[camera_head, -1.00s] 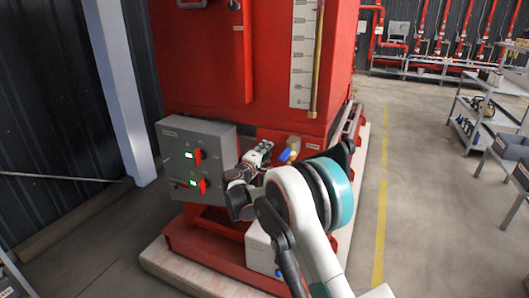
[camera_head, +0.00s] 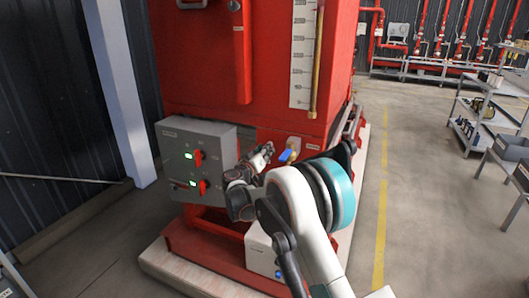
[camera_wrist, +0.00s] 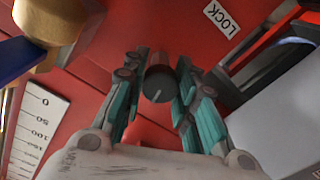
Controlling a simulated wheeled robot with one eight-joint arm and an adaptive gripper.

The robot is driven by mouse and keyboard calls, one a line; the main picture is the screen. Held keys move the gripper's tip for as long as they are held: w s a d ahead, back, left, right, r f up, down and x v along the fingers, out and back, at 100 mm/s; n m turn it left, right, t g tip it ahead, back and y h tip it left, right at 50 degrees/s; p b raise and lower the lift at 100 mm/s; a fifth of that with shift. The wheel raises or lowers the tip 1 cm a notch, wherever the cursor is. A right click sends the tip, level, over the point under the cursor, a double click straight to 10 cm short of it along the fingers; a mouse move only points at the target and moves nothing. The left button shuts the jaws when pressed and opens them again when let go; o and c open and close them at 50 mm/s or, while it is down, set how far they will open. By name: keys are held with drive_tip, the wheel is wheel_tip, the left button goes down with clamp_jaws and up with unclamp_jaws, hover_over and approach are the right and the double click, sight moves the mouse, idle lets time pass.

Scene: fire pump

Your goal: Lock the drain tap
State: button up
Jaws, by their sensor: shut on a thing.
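The drain tap shows as a brass fitting (camera_head: 294,143) with a blue lever (camera_head: 285,155) low on the red tank's front. In the wrist view its brass body (camera_wrist: 48,20) and blue lever (camera_wrist: 18,60) are at the upper left. A round dark-faced knob (camera_wrist: 158,86) with a red side and a white line stands on the red panel near a LOCK label (camera_wrist: 222,18). My gripper (camera_head: 266,152) is just left of the tap. In the wrist view its teal fingers (camera_wrist: 160,76) are shut on the knob, one on each side.
A grey control box (camera_head: 198,150) with red switches and green lights is left of my gripper. The red tank (camera_head: 200,60) with a white scale (camera_head: 302,50) rises above. A white box (camera_head: 262,252) sits below. Shelving (camera_head: 490,110) is far right; floor between is clear.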

drive_tip(key=shift+f+m, duration=0.15)
drive_tip(key=shift+m, duration=0.95)
drive_tip(key=o, duration=1.1)
drive_tip(key=v, duration=1.2)
